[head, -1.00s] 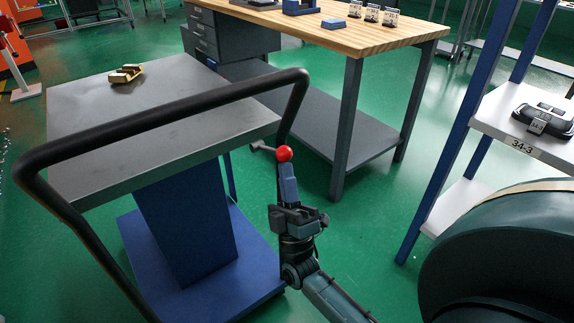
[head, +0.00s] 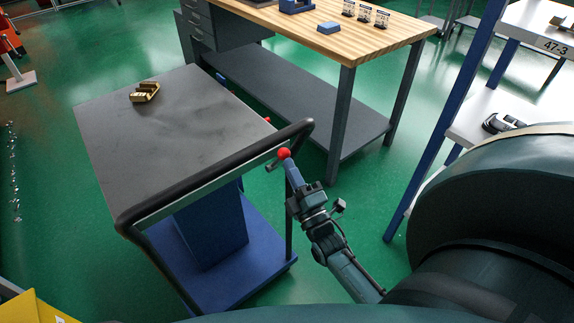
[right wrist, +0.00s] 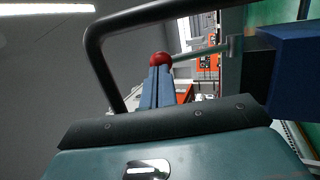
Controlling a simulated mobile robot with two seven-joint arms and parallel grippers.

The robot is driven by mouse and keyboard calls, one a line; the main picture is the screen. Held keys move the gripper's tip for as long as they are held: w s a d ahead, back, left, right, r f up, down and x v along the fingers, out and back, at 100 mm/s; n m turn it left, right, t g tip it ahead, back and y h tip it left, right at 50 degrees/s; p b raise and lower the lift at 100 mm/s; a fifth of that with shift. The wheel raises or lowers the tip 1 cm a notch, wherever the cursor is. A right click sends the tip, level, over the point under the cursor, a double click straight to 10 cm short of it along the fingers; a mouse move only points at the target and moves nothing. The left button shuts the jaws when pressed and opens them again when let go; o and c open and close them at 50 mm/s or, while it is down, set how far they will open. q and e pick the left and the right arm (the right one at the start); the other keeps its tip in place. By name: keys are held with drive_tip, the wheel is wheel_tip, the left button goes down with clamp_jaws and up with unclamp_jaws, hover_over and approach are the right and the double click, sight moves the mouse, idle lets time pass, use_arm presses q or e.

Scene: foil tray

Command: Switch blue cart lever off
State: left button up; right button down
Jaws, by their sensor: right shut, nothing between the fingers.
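The blue cart has a grey top (head: 185,125), a blue column and base (head: 225,285), and a black push handle (head: 215,178). Its lever is a thin rod with a red ball knob (head: 284,153) near the handle's right end. The rod slopes up from its pivot to the ball. My right gripper (head: 289,163) is shut, its blue fingertips at or just below the ball, with nothing between them. In the right wrist view the red ball (right wrist: 160,60) sits beyond the fingertips (right wrist: 156,72); contact is unclear. My left gripper is not in view.
A brass-coloured part (head: 145,93) lies on the cart top. A wooden-topped workbench (head: 330,45) stands behind the cart, and a blue-post shelf (head: 440,125) at right. Green floor (head: 345,195) is open between cart and shelf.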

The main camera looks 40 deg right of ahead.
sight(284, 154)
drive_tip(key=shift+w+r+p, duration=0.75)
drive_tip(key=shift+w+r, duration=0.25)
drive_tip(key=shift+r, duration=0.05)
drive_tip(key=shift+w+r, duration=0.1)
drive_tip(key=shift+w, duration=0.05)
